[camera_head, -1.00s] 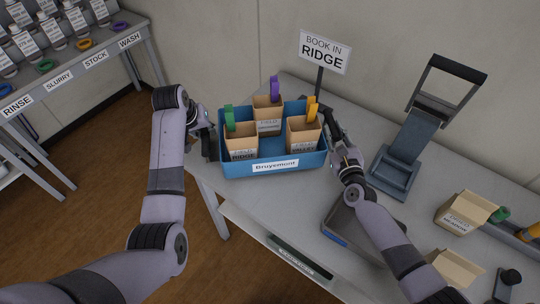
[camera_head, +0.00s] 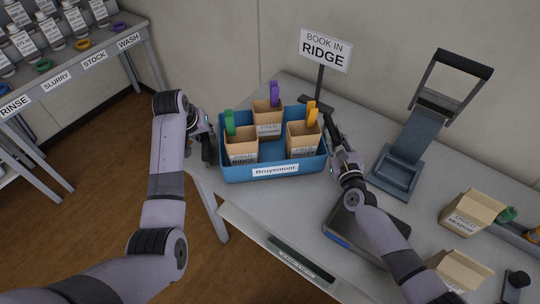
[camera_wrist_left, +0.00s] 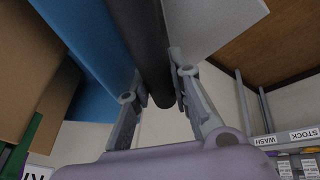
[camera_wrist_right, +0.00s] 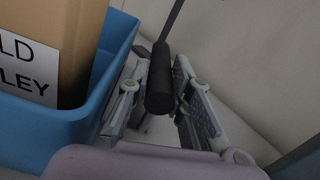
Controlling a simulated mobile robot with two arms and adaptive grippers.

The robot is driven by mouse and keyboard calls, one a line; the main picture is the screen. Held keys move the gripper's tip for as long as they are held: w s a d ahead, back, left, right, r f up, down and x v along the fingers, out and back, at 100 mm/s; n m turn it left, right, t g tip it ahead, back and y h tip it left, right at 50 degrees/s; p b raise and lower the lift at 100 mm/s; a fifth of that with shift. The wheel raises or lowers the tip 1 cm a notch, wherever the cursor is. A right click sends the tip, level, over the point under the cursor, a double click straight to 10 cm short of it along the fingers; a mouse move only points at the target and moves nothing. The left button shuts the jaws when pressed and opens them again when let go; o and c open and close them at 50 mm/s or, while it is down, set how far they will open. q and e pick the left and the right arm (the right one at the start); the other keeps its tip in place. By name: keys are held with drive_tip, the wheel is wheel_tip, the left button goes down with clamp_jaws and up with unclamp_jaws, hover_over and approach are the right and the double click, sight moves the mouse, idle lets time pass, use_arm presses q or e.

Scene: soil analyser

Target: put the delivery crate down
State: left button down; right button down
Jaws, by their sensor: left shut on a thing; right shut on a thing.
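The blue delivery crate (camera_head: 233,172), labelled Bruyemont, is at the left end of the grey table. It carries three brown bags: one with a green clip (camera_head: 241,148), one with a purple clip (camera_head: 267,115), one with a yellow clip (camera_head: 302,139). My left gripper (camera_head: 211,140) is at the crate's left side, shut on a dark bar-shaped handle (camera_wrist_left: 150,60). My right gripper (camera_head: 330,128) is at the right side, shut on a similar dark handle (camera_wrist_right: 160,82). Whether the crate's bottom touches the table is hidden.
A dark press-like device (camera_head: 400,150), a grey flat device (camera_head: 345,238) and open boxes (camera_head: 470,213) are to the right. A rack table (camera_head: 75,70) is at the far left.

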use_arm(q)
drive_tip(key=shift+w+a+f+b, duration=0.15)
drive_tip(key=shift+f+b, duration=0.15)
drive_tip(key=shift+b, duration=0.15)
use_arm(e)
drive_tip(key=shift+w+d+f, duration=0.15)
drive_tip(key=shift+d, duration=0.05)
use_arm(q)
drive_tip(key=shift+f, duration=0.2)
use_arm(e)
drive_tip(key=shift+f, duration=0.15)
